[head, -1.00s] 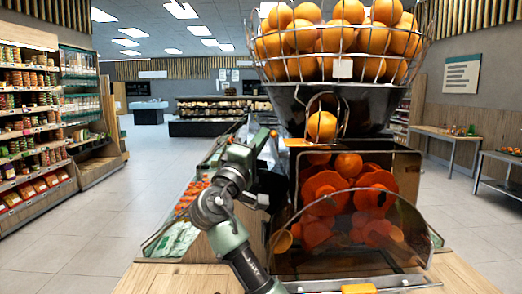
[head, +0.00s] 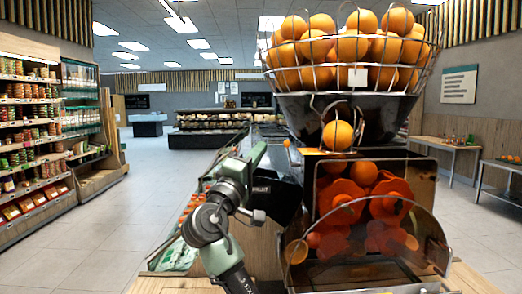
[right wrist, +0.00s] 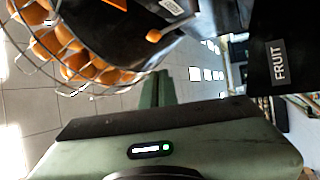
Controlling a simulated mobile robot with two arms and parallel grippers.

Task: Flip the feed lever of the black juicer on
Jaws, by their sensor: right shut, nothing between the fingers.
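The black juicer (head: 300,108) stands on the right in the head view, with a wire basket of oranges on top and a clear front cover. A small orange-tipped part, which looks like the feed lever (head: 287,143), sticks out on its left side. In the right wrist view the orange tip (right wrist: 153,35) shows near the top. My right gripper (head: 260,150) is shut and empty, to the left of the lever and apart from it. Its green fingers (right wrist: 155,88) show together in the right wrist view. My left gripper is out of view.
A dark bin labelled FRUIT (right wrist: 278,62) is beside the juicer. The basket of oranges (head: 350,60) overhangs above. Product shelves (head: 30,130) stand far left, side tables (head: 445,145) at the right. The floor on the left is clear.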

